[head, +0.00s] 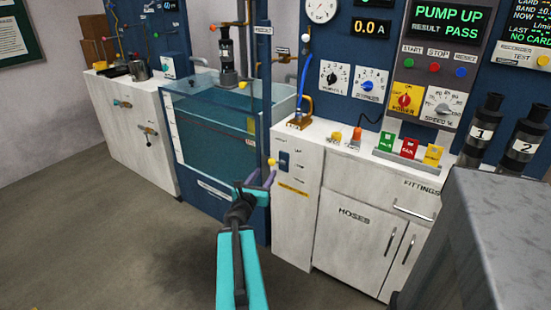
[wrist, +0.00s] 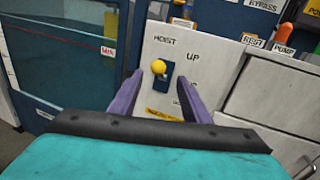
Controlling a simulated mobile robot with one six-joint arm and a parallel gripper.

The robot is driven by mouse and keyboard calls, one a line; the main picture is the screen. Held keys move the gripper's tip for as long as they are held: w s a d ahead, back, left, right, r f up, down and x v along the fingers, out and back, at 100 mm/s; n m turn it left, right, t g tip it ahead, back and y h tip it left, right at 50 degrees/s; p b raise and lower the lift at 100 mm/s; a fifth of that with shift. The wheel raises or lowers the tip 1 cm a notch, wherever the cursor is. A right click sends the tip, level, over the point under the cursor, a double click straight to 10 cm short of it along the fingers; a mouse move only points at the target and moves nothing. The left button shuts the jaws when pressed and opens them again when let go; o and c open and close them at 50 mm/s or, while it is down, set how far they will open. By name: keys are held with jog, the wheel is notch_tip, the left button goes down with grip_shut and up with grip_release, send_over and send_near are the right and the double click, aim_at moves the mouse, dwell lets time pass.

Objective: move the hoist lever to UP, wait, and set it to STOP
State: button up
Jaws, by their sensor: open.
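The hoist lever's yellow knob (head: 271,162) stands out from a dark blue plate (head: 284,161) on the white cabinet's front. The knob also shows in the wrist view (wrist: 158,67), near the top of its plate, beside the UP label (wrist: 193,56); I cannot tell its exact setting. My gripper (head: 262,178) has purple fingers, open and empty, pointing at the plate. In the wrist view, the fingertips (wrist: 159,80) lie left and right of the knob with gaps on both sides. How far short of it they stop is unclear. The lower labels are partly hidden by the right finger.
A water tank (head: 215,130) stands left of the lever, with a dark pump (head: 226,55) above it. A blue post (head: 265,100) runs close to the knob. A grey block (head: 500,235) fills the lower right. The floor (head: 120,230) at left is clear.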

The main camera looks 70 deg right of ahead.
aim_at(277, 162)
jog(key=shift+d, duration=0.1)
jog(key=d+p, duration=0.1)
jog(key=d, duration=1.2)
jog(key=shift+w+d, duration=0.15)
jog(key=shift+d, duration=0.15)
dwell(0.5)
grip_shut()
jog(key=shift+f, duration=0.1)
dwell(0.4)
